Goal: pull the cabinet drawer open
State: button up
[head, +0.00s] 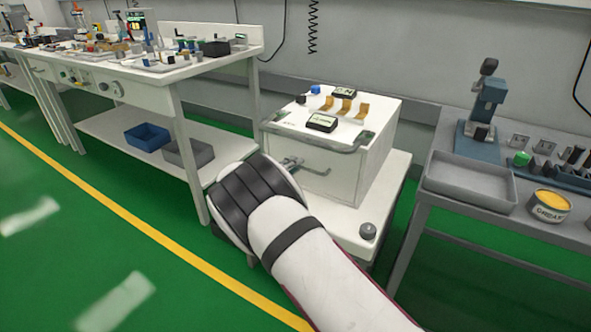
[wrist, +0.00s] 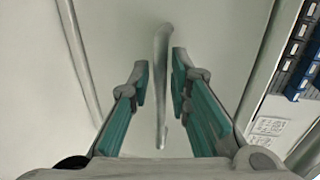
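The white cabinet (head: 370,128) stands on a low white stand in the head view, and its drawer front faces me and looks flush. A grey bar handle (head: 318,171) is on the front; in the wrist view the handle (wrist: 161,100) runs upright between my fingers. My gripper (head: 291,162) is at the front's left part, partly hidden by my own wrist. In the wrist view my gripper (wrist: 160,80) has teal-padded fingers parted on either side of the handle. The handle lies nearer the right finger, with a gap on the left; contact is unclear.
Small boxes and yellow pieces (head: 345,105) lie on the cabinet top. A round grey knob (head: 368,230) is on the stand. A workbench (head: 160,75) stands left, and a grey table with a tray (head: 468,182) stands right. Green floor is free at left.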

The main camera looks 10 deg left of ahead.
jog(key=shift+w+d+f, duration=0.1)
jog(key=shift+w+d, duration=0.1)
jog(key=shift+w, duration=0.25)
grip_shut()
jog(key=shift+s, duration=0.1)
jog(key=f+p+v, duration=0.3)
jog(key=p+v, duration=0.1)
jog(key=v, duration=1)
jog(key=s+f+p+v, duration=0.1)
jog(key=f+p+v, duration=0.2)
jog(key=v, duration=1.1)
jog(key=shift+s+p, duration=0.2)
jog(key=shift+p, duration=0.7)
jog(key=shift+a, duration=0.1)
grip_release()
